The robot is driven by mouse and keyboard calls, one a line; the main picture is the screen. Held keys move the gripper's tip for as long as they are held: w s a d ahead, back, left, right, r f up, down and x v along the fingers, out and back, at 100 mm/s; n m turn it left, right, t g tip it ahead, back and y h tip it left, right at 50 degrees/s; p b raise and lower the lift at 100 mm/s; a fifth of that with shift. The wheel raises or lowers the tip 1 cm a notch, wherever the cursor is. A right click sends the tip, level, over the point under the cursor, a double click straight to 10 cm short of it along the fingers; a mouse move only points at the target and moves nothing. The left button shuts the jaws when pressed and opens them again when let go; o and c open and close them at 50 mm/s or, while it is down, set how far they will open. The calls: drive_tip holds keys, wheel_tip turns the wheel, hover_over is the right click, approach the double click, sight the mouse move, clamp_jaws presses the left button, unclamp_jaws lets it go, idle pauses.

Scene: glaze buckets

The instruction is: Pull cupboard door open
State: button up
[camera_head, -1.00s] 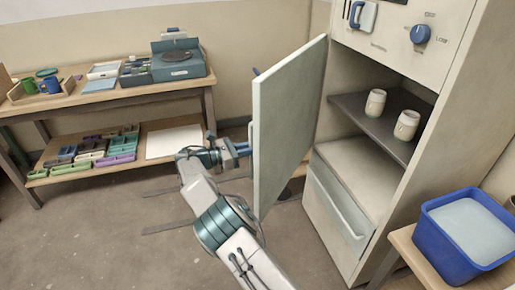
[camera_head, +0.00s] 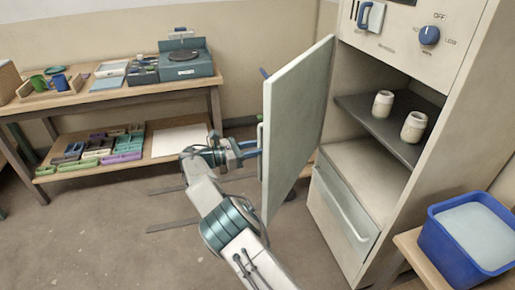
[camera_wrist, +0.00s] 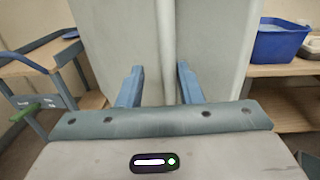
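The cupboard door (camera_head: 298,125) is a pale grey panel standing wide open, swung out from the left side of the cupboard (camera_head: 458,110). Its vertical handle (camera_head: 260,137) is on the door's left face, near the free edge. My gripper (camera_head: 250,149) is at the handle, on the left of the door. In the wrist view, the two blue fingers of my gripper (camera_wrist: 159,80) are apart, with gaps beside the handle bar (camera_wrist: 168,45) that rises between them. The door (camera_wrist: 110,45) fills the background there. Whether the fingers touch the handle cannot be told.
Inside the cupboard, two pale cups (camera_head: 383,104) stand on a dark shelf (camera_head: 362,117). A drawer (camera_head: 340,215) is below. A blue bucket (camera_head: 446,255) stands on a low table at right. A workbench (camera_head: 120,99) is at back left.

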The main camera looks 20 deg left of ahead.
drive_tip(key=v, duration=0.6)
drive_tip(key=shift+s+a+b, duration=0.2)
drive_tip(key=shift+a+b, duration=0.05)
drive_tip(key=shift+b, duration=0.1)
